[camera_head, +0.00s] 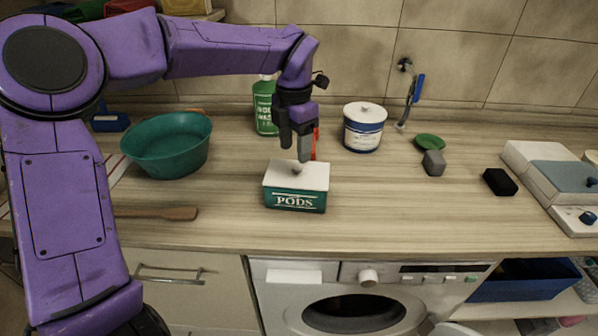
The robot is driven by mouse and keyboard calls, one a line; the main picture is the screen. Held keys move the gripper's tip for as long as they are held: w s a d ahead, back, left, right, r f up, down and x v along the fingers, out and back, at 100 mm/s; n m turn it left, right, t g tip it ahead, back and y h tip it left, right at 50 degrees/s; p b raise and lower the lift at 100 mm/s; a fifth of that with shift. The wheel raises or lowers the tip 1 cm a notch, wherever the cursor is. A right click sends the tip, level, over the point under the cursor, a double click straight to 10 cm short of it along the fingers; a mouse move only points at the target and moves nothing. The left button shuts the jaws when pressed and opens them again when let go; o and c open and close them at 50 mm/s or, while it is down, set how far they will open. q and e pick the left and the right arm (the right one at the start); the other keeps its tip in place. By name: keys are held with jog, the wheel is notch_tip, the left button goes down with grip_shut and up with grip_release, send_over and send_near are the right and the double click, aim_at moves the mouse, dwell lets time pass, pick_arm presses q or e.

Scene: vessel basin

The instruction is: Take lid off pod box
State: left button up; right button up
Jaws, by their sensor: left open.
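The pod box (294,199) is a green box with "PODS" on its front, standing on the counter near the middle of the view. Its white lid (314,178) lies on top of it, with a small pale knob (298,169) near the middle. My left gripper (302,156) points down right over the lid, its fingertips at or just above the knob. It is open; I cannot tell whether the fingers touch the knob. My right gripper is not in view.
A teal basin (168,147) stands to the left and a wooden spatula (165,213) lies in front of it. A green bottle (264,106) and a white tub (363,128) stand behind the box. The counter between box and blocks is clear.

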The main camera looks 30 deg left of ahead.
aim_at(297, 167)
pick_arm(q)
jog(key=f, duration=0.2)
jog(key=w+f, duration=0.1)
jog(key=f, duration=0.1)
jog(key=w+f+p, duration=0.1)
jog(key=f, duration=0.1)
jog(key=shift+a+f, duration=0.1)
jog(key=shift+s+r, duration=0.2)
jog(key=shift+s, duration=0.3)
jog(key=shift+c, duration=0.4)
jog(key=shift+w, duration=0.15)
grip_shut()
